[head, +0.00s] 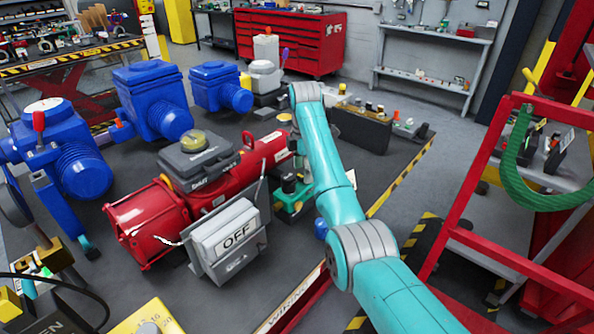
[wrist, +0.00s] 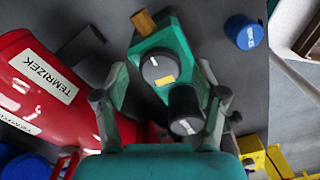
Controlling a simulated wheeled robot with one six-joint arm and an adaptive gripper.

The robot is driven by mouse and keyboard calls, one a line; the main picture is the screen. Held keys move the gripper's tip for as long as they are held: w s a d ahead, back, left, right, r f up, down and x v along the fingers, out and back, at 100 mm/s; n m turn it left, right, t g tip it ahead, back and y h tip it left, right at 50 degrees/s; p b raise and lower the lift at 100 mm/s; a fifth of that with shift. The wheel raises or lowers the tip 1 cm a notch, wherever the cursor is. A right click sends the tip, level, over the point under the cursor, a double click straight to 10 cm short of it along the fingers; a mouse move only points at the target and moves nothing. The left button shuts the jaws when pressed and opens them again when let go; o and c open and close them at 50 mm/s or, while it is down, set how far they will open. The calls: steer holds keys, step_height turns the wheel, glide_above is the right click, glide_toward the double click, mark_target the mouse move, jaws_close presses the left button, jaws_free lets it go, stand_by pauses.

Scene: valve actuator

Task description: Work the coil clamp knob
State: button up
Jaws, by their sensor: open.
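A green valve body (wrist: 172,43) shows in the wrist view, with a round black knob-like top (wrist: 157,68) that has a grey face and a yellow mark. A black cylinder with a grey label (wrist: 186,112) stands beside it, nearer my wrist. I cannot tell for sure which of the two is the coil clamp knob. My gripper (wrist: 162,75) is open, its fingers on either side of the round top and the cylinder, with no clear contact. In the head view the green valve body (head: 291,203) is beside my arm, which hides part of it and most of my gripper.
A red cylinder actuator (wrist: 45,85) lies close left of my gripper; it also shows in the head view (head: 225,178). A blue cap (wrist: 243,32) is to the right. A grey OFF box (head: 230,240) stands in front. Blue actuators (head: 150,100) stand behind at left.

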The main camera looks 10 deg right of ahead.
steer(key=shift+f, duration=0.3)
steer(key=c, duration=1.1)
steer(key=shift+m, duration=0.3)
steer(key=shift+c, duration=0.2)
steer(key=m, duration=0.3)
steer(key=shift+m, duration=0.3)
steer(key=m, duration=0.4)
steer(key=shift+m, duration=0.4)
steer(key=o, duration=1.1)
